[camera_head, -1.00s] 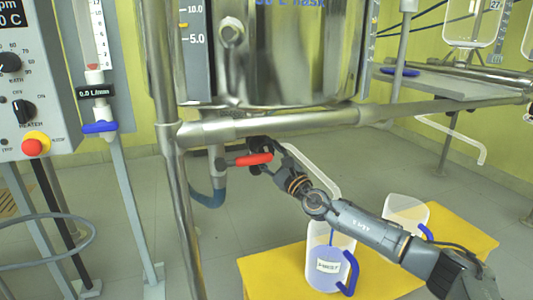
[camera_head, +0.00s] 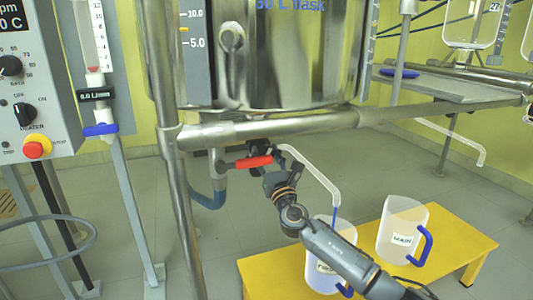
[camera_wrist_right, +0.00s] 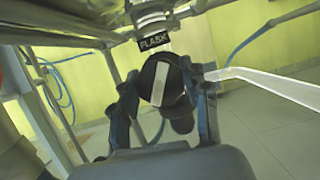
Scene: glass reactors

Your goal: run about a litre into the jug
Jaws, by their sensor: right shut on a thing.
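My right gripper (camera_head: 268,166) is below the steel flask (camera_head: 285,60), shut on a black valve knob (camera_wrist_right: 162,84) with a white stripe. In the wrist view its fingers lie on both sides of the knob, under a "FLASK" label (camera_wrist_right: 155,41). A pale outlet tube (camera_head: 318,172) slopes down to the right. A thin blue stream (camera_head: 334,215) falls from its end into the left jug (camera_head: 318,262), which is clear with a blue handle. My right arm covers part of that jug, so its liquid level is hard to read. My left gripper is not in view.
A red lever (camera_head: 253,162) is close to my right gripper. A steel frame rail (camera_head: 270,128) crosses above, and a post (camera_head: 180,210) stands at left.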

